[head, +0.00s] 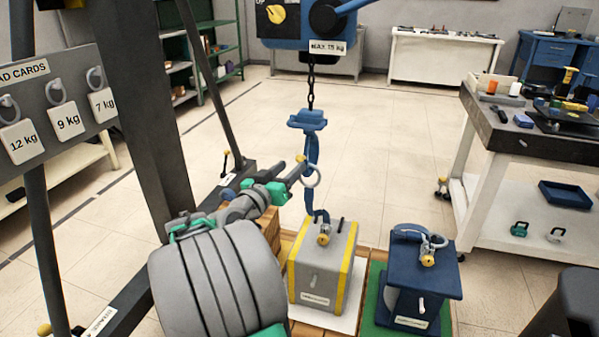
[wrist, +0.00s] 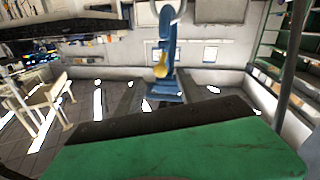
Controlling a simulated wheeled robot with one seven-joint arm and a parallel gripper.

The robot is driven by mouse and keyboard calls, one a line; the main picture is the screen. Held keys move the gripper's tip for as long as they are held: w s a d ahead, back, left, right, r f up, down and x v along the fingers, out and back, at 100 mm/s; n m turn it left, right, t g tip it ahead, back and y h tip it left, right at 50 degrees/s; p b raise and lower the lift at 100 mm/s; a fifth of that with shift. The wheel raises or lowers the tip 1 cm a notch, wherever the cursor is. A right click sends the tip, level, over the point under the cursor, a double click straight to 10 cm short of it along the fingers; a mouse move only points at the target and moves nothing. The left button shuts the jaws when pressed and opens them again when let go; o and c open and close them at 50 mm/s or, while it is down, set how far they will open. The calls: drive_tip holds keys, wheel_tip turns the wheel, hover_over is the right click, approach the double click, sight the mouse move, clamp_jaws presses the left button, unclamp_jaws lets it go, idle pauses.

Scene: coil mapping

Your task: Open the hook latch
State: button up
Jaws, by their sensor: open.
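The blue hook (head: 312,150) hangs on a dark chain below the hoist. Its lower curved end is at the shackle on top of the grey, yellow-edged block (head: 315,268); I cannot tell whether it is engaged. In the wrist view the blue hook (wrist: 168,28) stands upright ahead, with a yellow piece (wrist: 160,68) on it that looks like the latch. My gripper (head: 295,175) is open at the left of the hook, near a pale ring (head: 312,175). Contact with the hook cannot be made out. Its fingertips are not clear.
A dark blue block (head: 410,288) with a shackle stands on a green mat right of the grey block. The blue hoist (head: 315,22) is above. A board of load cards (head: 55,100) is at left. A tool cart (head: 540,130) stands at right. Open floor lies behind.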

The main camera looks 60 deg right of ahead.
sight(298, 161)
drive_tip(key=d, duration=0.6)
drive_tip(key=shift+s+d, duration=0.1)
drive_tip(key=shift+d, duration=0.05)
drive_tip(key=shift+c, duration=0.5)
clamp_jaws()
idle(0.6)
